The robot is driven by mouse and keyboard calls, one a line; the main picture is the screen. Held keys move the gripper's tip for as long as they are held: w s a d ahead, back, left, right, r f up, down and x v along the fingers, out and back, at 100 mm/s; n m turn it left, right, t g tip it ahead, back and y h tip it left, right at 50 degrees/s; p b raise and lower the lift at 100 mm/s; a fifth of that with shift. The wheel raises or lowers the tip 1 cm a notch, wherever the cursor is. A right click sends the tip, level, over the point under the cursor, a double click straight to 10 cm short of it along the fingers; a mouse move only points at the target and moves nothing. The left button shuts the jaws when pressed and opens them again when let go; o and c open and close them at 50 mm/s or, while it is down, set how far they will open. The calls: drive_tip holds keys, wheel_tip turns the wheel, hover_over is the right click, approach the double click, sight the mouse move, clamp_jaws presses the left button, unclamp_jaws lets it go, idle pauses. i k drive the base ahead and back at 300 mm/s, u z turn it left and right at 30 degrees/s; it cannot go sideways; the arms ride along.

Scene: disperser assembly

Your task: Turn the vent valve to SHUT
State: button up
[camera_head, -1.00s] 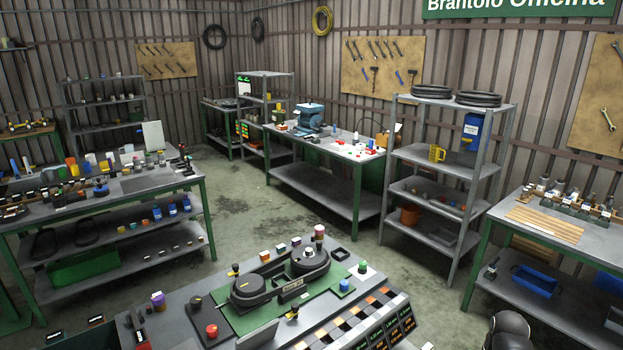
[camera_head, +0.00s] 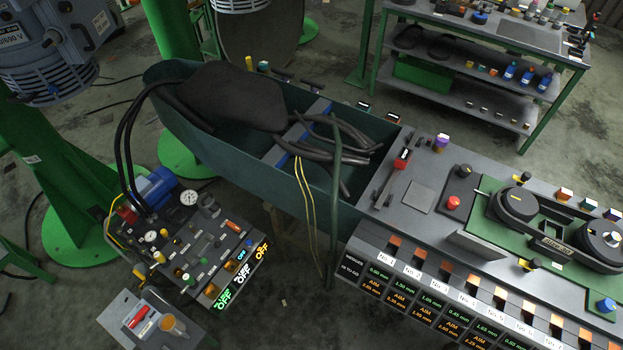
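A small control panel (camera_head: 207,262) stands at the lower left, with gauges, several small knobs and levers, and labels too small to read. A round white gauge (camera_head: 189,197) stands at its back edge. My gripper is not in view.
A blue motor (camera_head: 157,188) with black hoses stands behind the panel. A dark green trough (camera_head: 330,200) holds black strips. A grey bench (camera_head: 415,194) with a red knob (camera_head: 453,202) lies right. A small tray (camera_head: 150,322) sits in front of the panel.

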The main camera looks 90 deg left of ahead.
sight(232, 227)
drive_tip(key=u, duration=5.25)
drive_tip(key=i, duration=0.1)
drive_tip(key=z, duration=2.1)
drive_tip(key=k, duration=0.25)
drive_tip(key=u, duration=1.75)
drive_tip(key=k, duration=0.55)
drive_tip(key=z, duration=0.35)
drive_tip(key=i, duration=1.65)
drive_tip(key=u, duration=0.25)
